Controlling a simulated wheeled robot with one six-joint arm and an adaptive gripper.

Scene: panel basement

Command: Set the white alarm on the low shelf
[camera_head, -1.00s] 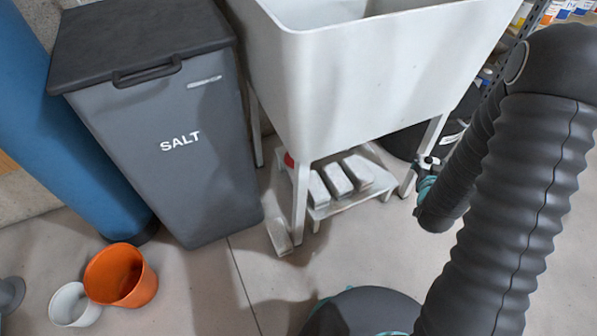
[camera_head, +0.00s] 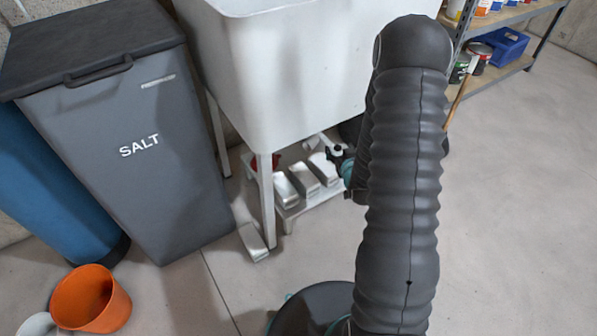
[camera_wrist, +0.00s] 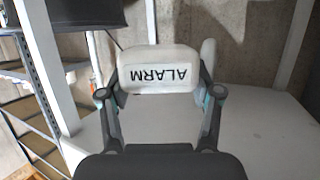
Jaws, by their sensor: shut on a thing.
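The white alarm (camera_wrist: 158,64) is a pale block with rounded corners. Its black ALARM lettering reads upside down in the wrist view. My gripper (camera_wrist: 159,82) is shut on it, one finger at each side. The low shelf (camera_head: 290,212) is a small white stand under the sink. A broad white surface, apparently this shelf, lies below the alarm in the wrist view (camera_wrist: 262,133); whether they touch I cannot tell. In the head view my gripper (camera_head: 340,158) is at the shelf's right end, largely hidden by my arm.
Several pale blocks (camera_head: 303,180) stand on the shelf; another (camera_head: 253,242) lies by the front sink leg (camera_head: 266,205). A red thing (camera_head: 264,161) is behind. The sink (camera_head: 290,75) overhangs the shelf. The salt bin (camera_head: 120,150) stands left; the floor at right is open.

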